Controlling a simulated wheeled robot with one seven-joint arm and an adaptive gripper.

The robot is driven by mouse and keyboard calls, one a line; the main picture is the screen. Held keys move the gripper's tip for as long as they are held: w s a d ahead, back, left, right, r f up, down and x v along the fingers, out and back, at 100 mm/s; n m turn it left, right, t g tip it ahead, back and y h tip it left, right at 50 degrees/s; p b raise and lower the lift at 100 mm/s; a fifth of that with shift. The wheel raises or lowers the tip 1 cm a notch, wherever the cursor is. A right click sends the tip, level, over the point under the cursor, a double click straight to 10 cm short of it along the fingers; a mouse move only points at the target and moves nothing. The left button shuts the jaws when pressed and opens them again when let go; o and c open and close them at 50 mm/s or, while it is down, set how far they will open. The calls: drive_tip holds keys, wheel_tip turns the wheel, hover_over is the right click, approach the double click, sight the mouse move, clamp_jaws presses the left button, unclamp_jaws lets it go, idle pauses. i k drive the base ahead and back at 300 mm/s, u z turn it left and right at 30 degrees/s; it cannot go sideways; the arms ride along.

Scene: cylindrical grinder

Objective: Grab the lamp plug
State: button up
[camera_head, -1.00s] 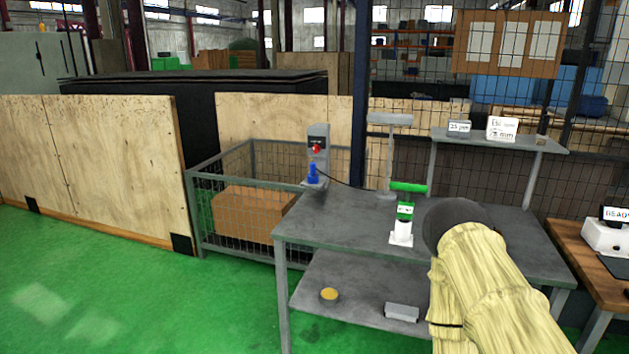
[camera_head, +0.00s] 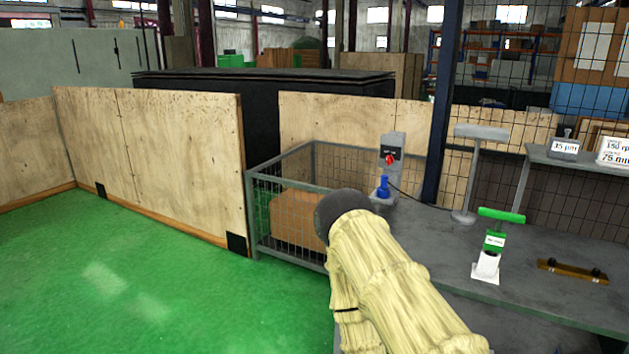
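The blue lamp plug (camera_head: 383,187) sits upright at the lower front of a grey socket post (camera_head: 393,147) with a red knob (camera_head: 390,160). A dark cable runs from it to the right along the table, towards a grey T-shaped lamp (camera_head: 481,132). My arm in its cream cover reaches in from the bottom, its dark rounded end left of and below the plug in the picture. My gripper's fingers do not show; they are hidden beyond that end.
The grey table (camera_head: 450,240) carries a green-topped white device (camera_head: 487,265) and a brown bar with dark knobs (camera_head: 572,270). A wire-mesh crate (camera_head: 262,215) with a cardboard box (camera_head: 296,222) stands left of it. Plywood panels (camera_head: 170,160) border the open green floor.

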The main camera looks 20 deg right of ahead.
sight(384, 178)
drive_tip(key=u, duration=0.1)
drive_tip(key=i, duration=1.45)
drive_tip(key=z, duration=0.9)
